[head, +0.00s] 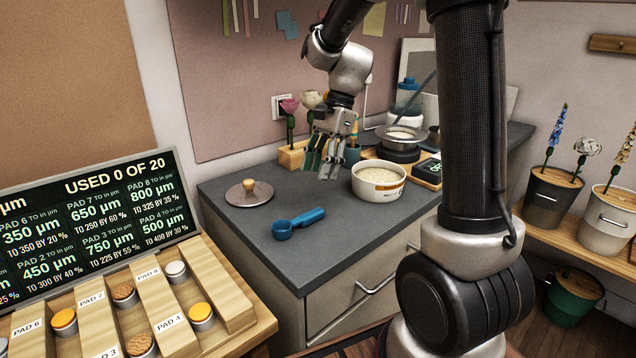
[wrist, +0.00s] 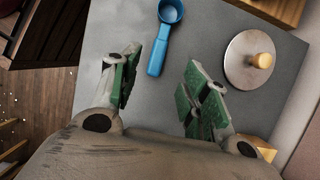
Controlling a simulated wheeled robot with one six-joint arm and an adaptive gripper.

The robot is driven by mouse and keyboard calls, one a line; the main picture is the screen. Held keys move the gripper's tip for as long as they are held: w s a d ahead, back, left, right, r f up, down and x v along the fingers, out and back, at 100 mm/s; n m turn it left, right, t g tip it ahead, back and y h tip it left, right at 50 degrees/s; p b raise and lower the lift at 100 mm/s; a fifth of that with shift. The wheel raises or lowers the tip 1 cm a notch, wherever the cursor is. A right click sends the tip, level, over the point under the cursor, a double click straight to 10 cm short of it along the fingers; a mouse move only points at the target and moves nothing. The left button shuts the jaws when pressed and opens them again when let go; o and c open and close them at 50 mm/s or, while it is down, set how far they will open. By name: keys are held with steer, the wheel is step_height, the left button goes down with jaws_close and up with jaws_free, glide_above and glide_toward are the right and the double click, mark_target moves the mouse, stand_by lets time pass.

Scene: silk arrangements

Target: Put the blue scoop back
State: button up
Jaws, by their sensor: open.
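The blue scoop (head: 297,222) lies flat on the dark grey counter, near its front edge in the head view. Its round bowl points left and its handle points right. In the wrist view the scoop (wrist: 164,40) lies ahead of the fingers, its handle end just beyond the left finger. My gripper (head: 330,170) is open and empty, with green-padded fingers, above the counter behind the scoop. The fingers also show in the wrist view (wrist: 160,90), apart from the scoop. A white tub of pale material (head: 379,190) stands right of my gripper.
A round metal lid (head: 249,193) with a wooden knob lies left on the counter (head: 340,237). Silk flowers (head: 290,112) stand at the back. The counter around the scoop is clear.

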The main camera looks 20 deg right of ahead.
steer(key=s+d+r+n+t+h, duration=0.1)
steer(key=s+d+r+n+t, duration=0.1)
steer(key=s+n, duration=0.2)
steer(key=s+d+r+n+t+h, duration=0.1)
steer(key=s+n, duration=0.4)
steer(key=s, duration=0.5)
steer(key=s+d+r+n+t+h, duration=0.2)
steer(key=s+d+r+n, duration=0.2)
steer(key=s, duration=0.3)
steer(key=shift+d+r+n+t, duration=0.2)
steer(key=shift+d+n+t, duration=0.2)
steer(key=shift+d+n, duration=0.35)
steer(key=shift+s+d, duration=0.1)
